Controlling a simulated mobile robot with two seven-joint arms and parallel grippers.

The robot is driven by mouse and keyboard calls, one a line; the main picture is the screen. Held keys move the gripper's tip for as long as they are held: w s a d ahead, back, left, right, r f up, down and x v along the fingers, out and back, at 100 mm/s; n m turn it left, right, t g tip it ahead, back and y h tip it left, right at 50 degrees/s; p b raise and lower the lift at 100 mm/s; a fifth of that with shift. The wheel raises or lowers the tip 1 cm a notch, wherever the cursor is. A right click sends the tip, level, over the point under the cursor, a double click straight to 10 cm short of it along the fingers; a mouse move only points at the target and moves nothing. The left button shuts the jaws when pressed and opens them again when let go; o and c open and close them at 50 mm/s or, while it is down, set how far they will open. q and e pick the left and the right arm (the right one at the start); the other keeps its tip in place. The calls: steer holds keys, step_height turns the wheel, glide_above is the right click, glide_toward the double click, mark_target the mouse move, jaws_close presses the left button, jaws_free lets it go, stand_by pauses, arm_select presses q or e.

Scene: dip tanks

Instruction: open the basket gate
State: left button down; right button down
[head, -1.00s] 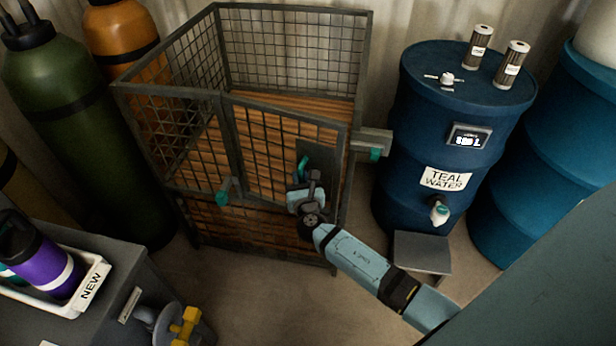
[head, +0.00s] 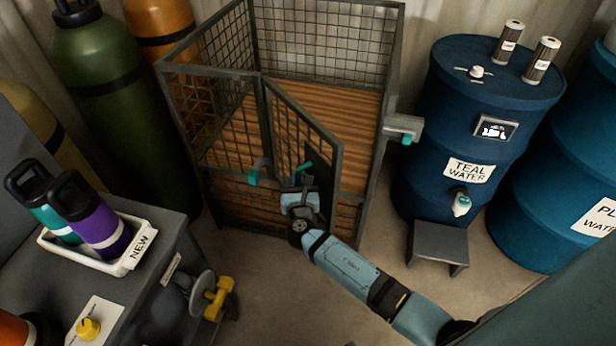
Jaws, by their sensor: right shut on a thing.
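The basket (head: 380,150) is a dark metal mesh cage with wooden slats inside, standing on the floor. Its gate (head: 290,118) is a mesh panel at the front, hinged on its left side. The gate stands partly open, its right edge swung out from the basket's right front post. My right gripper (head: 303,186) is at the gate's dark plate and shut on the gate handle (head: 306,166), whose teal part just shows. The fingers and most of the handle are hidden. My left gripper is not in view.
Right of the basket stands a blue TEAL WATER drum (head: 440,120) with a grey step (head: 438,243) before it. A second blue drum (head: 550,200) is further right. Gas cylinders (head: 115,110) stand left. A bench with a white NEW tray (head: 100,262) is front left. Floor before the basket is clear.

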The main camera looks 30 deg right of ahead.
steer(key=shift+w+a, duration=0.1)
steer(key=shift+a, duration=0.75)
steer(key=c, duration=1.1)
jaws_free()
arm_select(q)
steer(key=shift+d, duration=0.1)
